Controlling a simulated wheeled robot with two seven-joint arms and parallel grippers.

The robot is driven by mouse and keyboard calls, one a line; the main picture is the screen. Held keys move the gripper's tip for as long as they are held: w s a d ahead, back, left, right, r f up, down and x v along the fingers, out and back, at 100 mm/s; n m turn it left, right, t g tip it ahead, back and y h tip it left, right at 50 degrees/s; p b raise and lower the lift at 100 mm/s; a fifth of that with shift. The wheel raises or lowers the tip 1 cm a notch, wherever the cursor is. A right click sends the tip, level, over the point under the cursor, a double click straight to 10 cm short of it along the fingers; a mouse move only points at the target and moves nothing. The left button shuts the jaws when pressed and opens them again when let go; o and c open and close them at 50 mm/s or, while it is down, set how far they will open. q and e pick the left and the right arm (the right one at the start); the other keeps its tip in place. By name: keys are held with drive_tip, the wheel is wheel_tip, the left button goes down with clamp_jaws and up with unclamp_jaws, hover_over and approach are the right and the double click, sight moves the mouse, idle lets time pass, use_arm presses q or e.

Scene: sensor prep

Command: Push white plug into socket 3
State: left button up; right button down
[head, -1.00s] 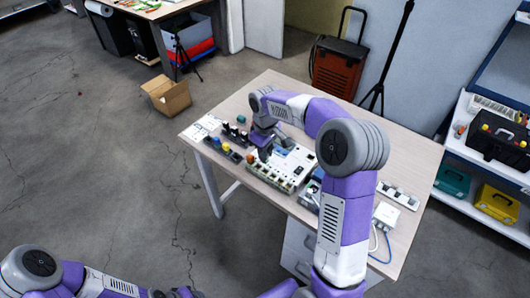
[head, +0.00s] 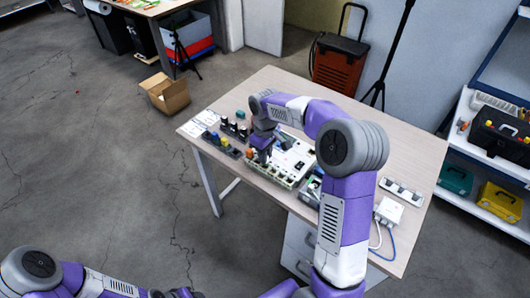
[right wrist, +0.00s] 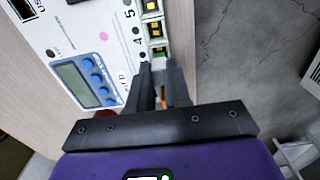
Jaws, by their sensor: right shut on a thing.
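A pale board with numbered sockets lies on the table; its face shows in the right wrist view (right wrist: 75,35), with a blue-grey display. Sockets 5 (right wrist: 152,28) and 4 (right wrist: 157,51) show along its edge. My right gripper (right wrist: 160,75) is just below the number 4 in the picture, its two dark fingers slightly apart around a thing. Only a pale sliver and an orange strip show between the fingers; the plug itself is mostly hidden. Socket 3 is hidden behind the fingers. In the head view my right gripper (head: 262,157) points down at the board (head: 284,178). My left gripper is out of view.
A dark rack (head: 222,145) with coloured plugs stands left of the board. A white box (head: 388,211) with cables and a white strip (head: 402,192) lie at the table's right. The tabletop (head: 345,105) behind my right arm is largely clear.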

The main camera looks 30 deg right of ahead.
drive_tip(key=shift+f, duration=0.35)
idle(0.5)
idle(0.7)
drive_tip(key=shift+f+p, duration=0.45)
drive_tip(key=shift+f, duration=0.35)
idle(2.4)
drive_tip(key=c, duration=0.8)
unclamp_jaws()
drive_tip(key=shift+r+p, duration=3.15)
drive_tip(key=shift+r, duration=0.45)
